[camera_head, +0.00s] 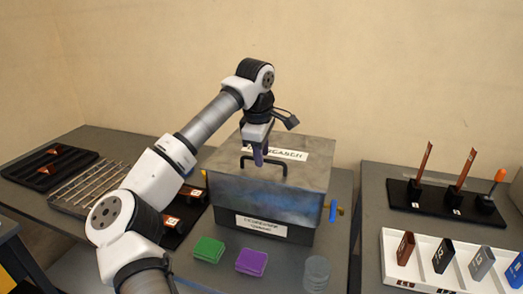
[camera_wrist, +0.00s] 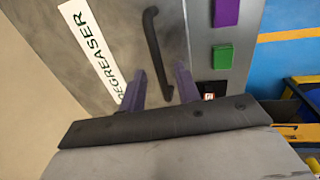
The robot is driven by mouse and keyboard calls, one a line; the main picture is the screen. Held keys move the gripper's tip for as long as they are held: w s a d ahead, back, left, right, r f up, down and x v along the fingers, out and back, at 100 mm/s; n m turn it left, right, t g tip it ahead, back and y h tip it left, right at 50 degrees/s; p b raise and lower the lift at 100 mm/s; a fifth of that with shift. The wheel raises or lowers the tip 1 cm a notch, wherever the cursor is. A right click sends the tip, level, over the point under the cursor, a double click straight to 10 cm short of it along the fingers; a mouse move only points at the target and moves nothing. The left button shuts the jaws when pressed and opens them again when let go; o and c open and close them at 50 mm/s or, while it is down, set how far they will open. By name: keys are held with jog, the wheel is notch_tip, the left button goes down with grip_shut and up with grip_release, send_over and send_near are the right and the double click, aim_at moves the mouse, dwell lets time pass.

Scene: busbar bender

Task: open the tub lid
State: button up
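The tub (camera_head: 262,232) is a grey metal box in the middle of the head view, with a white label on its front. Its lid (camera_head: 225,160) lies flat and shut on top, with a white strip reading DEGREASER; the lid also fills much of the wrist view (camera_wrist: 60,60). A dark bar handle (camera_head: 284,166) stands on the lid and shows in the wrist view (camera_wrist: 152,38). My gripper (camera_head: 259,158) points down over the handle. Its two purple fingers (camera_wrist: 160,73) are apart, one on each side of the handle's line. I cannot tell whether they reach down beside the bar.
Green pads (camera_head: 208,250), purple pads (camera_head: 251,262) and a grey round stack (camera_head: 317,272) lie in front of the tub. A black stand with copper bars (camera_head: 440,200) and a white tray (camera_head: 395,275) are at right. A rod rack (camera_head: 95,185) is at left.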

grip_shut()
jog(key=shift+r, duration=0.1)
dwell(0.4)
